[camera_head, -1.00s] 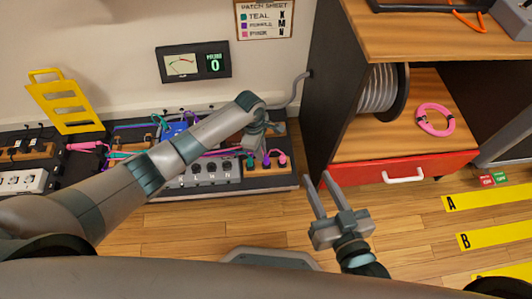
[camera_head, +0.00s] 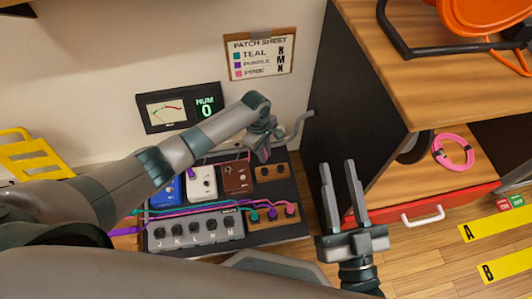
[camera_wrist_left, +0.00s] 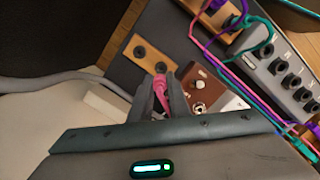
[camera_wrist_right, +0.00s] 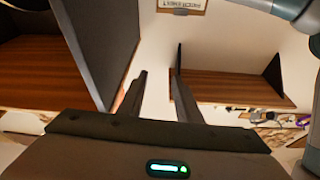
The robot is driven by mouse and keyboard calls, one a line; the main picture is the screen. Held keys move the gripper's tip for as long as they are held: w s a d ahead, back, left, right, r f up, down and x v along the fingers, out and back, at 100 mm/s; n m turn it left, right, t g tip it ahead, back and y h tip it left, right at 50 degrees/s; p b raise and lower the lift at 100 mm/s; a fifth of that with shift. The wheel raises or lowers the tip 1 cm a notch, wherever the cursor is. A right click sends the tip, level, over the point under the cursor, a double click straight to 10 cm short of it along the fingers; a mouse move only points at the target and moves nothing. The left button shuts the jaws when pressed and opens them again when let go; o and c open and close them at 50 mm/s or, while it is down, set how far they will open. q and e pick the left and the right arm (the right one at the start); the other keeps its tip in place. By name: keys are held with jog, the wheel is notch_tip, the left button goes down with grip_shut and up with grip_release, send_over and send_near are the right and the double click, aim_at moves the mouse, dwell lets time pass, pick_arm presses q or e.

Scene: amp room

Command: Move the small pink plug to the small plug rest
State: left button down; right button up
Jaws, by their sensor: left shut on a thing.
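My left gripper (camera_head: 264,154) is shut on the small pink plug (camera_wrist_left: 161,88), which shows between its fingertips in the left wrist view. The plug is mostly hidden by the fingers in the head view. A small wooden block with two dark holes (camera_head: 272,173), which looks like the small plug rest, lies at the back right of the dark board. It is empty and just beyond the fingertips in the left wrist view (camera_wrist_left: 150,58). My right gripper (camera_head: 338,168) is open and empty, right of the board.
A second wooden block (camera_head: 262,222) holds teal, purple and pink plugs. A dark cabinet with a red drawer (camera_head: 440,207) stands to the right. A patch sheet (camera_head: 260,57) hangs behind.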

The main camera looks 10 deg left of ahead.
jog(key=shift+s, duration=0.1)
jog(key=shift+d+r, duration=0.1)
jog(key=shift+r, duration=0.2)
